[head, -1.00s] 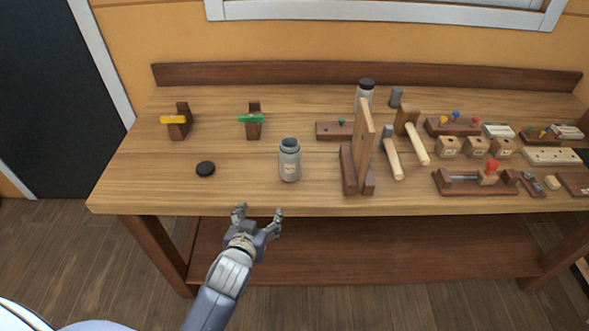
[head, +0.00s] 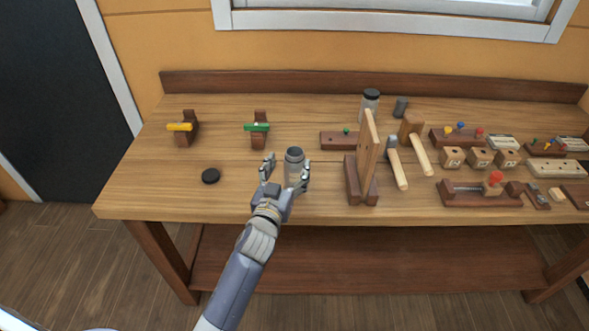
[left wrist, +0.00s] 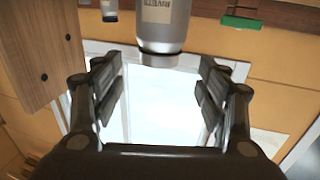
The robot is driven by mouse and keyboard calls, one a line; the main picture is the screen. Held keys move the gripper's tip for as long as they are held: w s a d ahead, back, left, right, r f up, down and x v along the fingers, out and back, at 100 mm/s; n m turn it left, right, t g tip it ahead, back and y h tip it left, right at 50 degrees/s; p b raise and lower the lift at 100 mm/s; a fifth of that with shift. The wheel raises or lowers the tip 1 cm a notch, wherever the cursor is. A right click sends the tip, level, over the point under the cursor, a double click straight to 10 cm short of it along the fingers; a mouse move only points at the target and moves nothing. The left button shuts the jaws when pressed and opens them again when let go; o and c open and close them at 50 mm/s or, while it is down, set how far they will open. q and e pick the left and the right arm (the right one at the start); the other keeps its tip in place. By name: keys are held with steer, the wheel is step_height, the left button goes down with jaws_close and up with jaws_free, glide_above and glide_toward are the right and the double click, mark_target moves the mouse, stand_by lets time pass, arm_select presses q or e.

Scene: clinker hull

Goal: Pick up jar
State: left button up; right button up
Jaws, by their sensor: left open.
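The grey open-topped jar (head: 294,158) stands upright on the workbench near its front edge. My left gripper (head: 286,167) is open, with its two fingers at the jar's near side, one to each side of it; its base partly hides the jar's lower part. In the left wrist view the jar (left wrist: 163,25) appears upside down with a label on it, centred between and beyond the open fingers (left wrist: 159,85). I cannot tell whether a finger touches it. A black round lid (head: 210,176) lies left of the jar. My right gripper is not in view.
An upright wooden board (head: 368,160) on a base stands right of the jar, with mallets (head: 412,140) beyond. A lidded jar (head: 370,104) stands behind. Wooden stands with a yellow bar (head: 180,127) and green bar (head: 256,127) are at the back left.

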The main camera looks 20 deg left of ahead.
mark_target(292, 158)
arm_select(q)
steer(key=shift+w+r+p, duration=0.15)
steer(key=shift+w+p, duration=0.15)
steer(key=shift+w, duration=0.85)
steer(key=shift+w+p, duration=0.4)
steer(key=shift+w, duration=1.75)
jaws_close()
